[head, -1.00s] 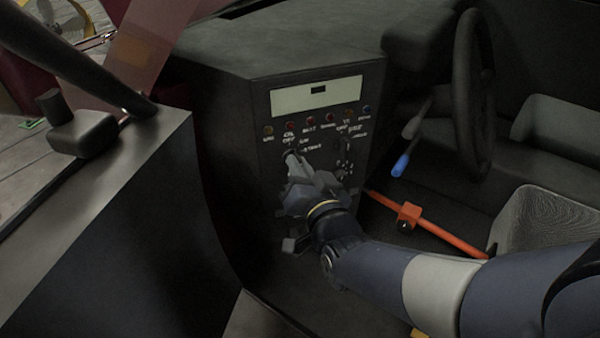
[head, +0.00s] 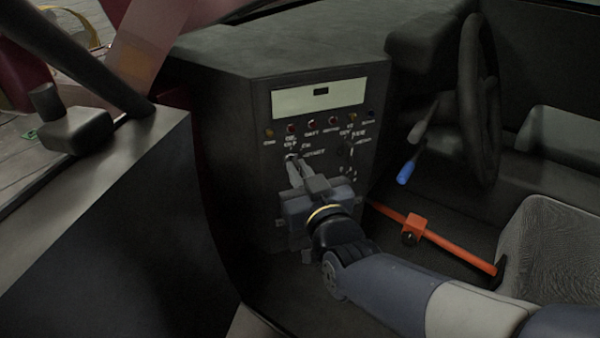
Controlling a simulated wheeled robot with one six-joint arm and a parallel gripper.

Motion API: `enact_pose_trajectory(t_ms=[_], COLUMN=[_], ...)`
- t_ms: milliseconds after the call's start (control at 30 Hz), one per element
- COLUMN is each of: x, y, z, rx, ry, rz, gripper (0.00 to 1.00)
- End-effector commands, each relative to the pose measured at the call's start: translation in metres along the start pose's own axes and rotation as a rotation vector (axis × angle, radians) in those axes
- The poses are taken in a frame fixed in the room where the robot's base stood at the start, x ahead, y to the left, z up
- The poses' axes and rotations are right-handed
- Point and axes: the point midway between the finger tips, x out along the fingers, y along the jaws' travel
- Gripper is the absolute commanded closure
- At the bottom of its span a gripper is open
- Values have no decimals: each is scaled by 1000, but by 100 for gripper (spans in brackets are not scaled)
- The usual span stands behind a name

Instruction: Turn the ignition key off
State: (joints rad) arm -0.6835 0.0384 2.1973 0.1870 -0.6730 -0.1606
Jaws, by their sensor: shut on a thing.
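The ignition switch (head: 291,158) is on the dark dashboard panel (head: 268,95), below a row of small coloured lamps and beside white lettering that includes "START". My gripper (head: 295,167) is at the switch, with its narrow fingers together and pointing into the panel. It is shut on the ignition key, which is mostly hidden between the fingertips. The angle of the key cannot be made out.
A steering wheel (head: 468,100) and a blue-tipped lever (head: 407,172) are at the right. An orange bar (head: 450,243) crosses the floor below. The open door (head: 110,215) with a mirror (head: 75,130) stands at the left.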

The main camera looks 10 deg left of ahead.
Motion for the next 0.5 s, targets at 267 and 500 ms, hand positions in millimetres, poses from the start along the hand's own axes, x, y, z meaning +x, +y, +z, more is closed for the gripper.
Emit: enact_pose_trajectory(t_ms=[267, 500], x=[0, 0], y=[0, 0], z=[-1, 0], rx=[-4, -3], ry=[1, 1], rz=[0, 0], gripper=[100, 76])
